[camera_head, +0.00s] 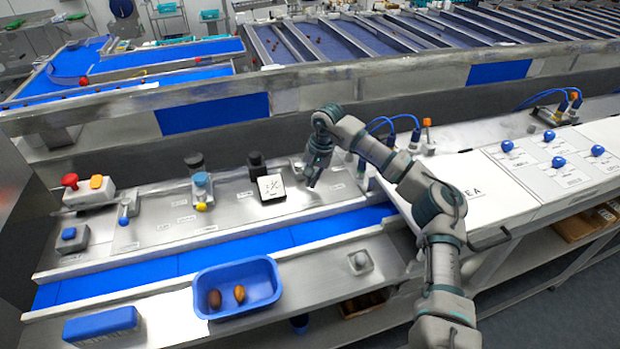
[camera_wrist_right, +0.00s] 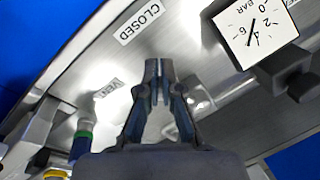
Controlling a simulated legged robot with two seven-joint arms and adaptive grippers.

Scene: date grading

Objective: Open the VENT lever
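My right gripper (camera_head: 310,184) is over the steel panel, just right of the white pressure gauge (camera_head: 271,187). In the right wrist view its fingertips (camera_wrist_right: 158,68) are nearly together, with only a thin gap and no clear object between them. A CLOSED label (camera_wrist_right: 139,23) lies beyond the fingertips. A partly cut label reading VEN (camera_wrist_right: 108,88) lies left of the fingers. I cannot make out the VENT lever clearly; the gripper may hide it. A shiny metal shape (camera_wrist_right: 196,95) shows just right of the fingers. My left gripper is not in view.
The gauge also shows in the right wrist view (camera_wrist_right: 256,30), close on the right. Blue hoses (camera_head: 380,124) rise behind my right forearm. A blue belt (camera_head: 215,256) and a blue tray (camera_head: 208,311) lie in front.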

